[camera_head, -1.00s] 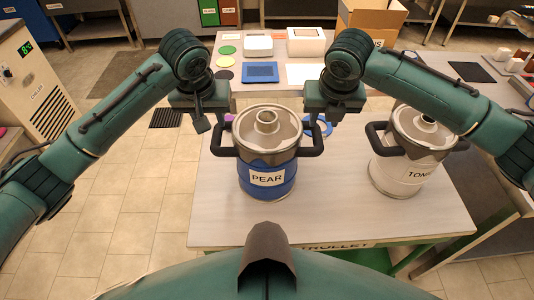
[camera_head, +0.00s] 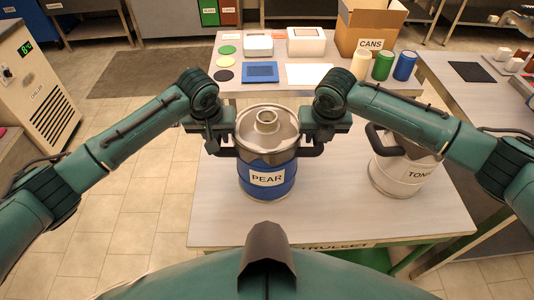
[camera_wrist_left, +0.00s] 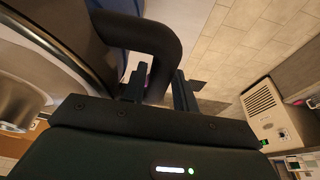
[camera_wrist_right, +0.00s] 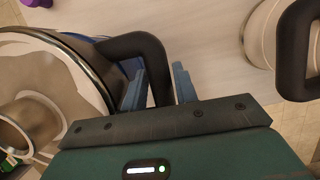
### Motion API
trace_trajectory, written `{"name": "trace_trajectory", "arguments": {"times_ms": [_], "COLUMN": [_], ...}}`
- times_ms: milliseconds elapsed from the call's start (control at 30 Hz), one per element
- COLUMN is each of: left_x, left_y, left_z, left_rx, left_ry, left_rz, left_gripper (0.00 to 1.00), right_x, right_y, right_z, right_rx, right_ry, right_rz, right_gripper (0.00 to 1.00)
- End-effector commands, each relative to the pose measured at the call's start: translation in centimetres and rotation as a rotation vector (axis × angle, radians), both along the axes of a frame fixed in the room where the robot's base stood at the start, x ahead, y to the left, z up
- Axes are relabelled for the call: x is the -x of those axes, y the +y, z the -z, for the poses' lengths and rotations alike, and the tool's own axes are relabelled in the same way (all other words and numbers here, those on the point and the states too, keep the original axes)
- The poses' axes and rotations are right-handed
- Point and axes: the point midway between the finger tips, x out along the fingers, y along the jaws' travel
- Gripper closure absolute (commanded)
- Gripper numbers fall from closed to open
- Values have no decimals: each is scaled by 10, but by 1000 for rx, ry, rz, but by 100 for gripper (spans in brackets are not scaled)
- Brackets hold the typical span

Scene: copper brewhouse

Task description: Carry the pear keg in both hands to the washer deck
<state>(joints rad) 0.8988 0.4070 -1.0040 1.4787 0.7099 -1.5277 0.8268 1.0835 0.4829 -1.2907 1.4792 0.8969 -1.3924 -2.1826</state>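The pear keg (camera_head: 268,178) is a steel keg with a blue band and a PEAR label. It stands upright on the trolley top (camera_head: 330,215), with a black handle on each side. My left gripper (camera_head: 222,148) is at the keg's left handle; in the left wrist view the handle (camera_wrist_left: 160,45) passes between its two parted fingers (camera_wrist_left: 160,92). My right gripper (camera_head: 312,146) is at the right handle; in the right wrist view that handle (camera_wrist_right: 145,48) also lies between parted fingers (camera_wrist_right: 160,88), with a gap showing. I cannot identify the washer deck.
A white keg labelled TONIC (camera_head: 400,172) stands on the trolley's right, below my right arm. Behind is a table (camera_head: 300,100) with a CANS box (camera_head: 372,28), several cans and coloured discs. A chiller (camera_head: 38,75) stands at left. Tiled floor (camera_head: 140,215) left of the trolley is clear.

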Motion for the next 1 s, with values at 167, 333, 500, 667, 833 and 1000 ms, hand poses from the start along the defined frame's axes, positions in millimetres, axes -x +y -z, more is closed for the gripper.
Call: {"name": "trace_trajectory", "arguments": {"times_ms": [167, 333, 500, 667, 833, 1000], "left_x": [0, 0, 0, 0, -1, -1], "left_y": [0, 0, 0, 0, 0, 0], "left_z": [0, 0, -1, -1, -2, -9], "left_rx": [0, 0, 0, 0, 1, 0], "left_ry": [0, 0, 0, 0, -2, -2], "left_rz": [0, 0, 0, 0, 0, 0], "left_gripper": [86, 100, 100, 100, 100, 100], "right_x": [0, 0, 0, 0, -1, -1], "right_y": [0, 0, 0, 0, 0, 0], "right_z": [0, 0, -1, -1, -2, -9], "right_rx": [0, 0, 0, 1, 0, -1], "right_ry": [0, 0, -1, -1, -3, -3], "right_rz": [0, 0, 1, 1, 1, 2], "right_gripper": [86, 100, 100, 100, 100, 100]}}
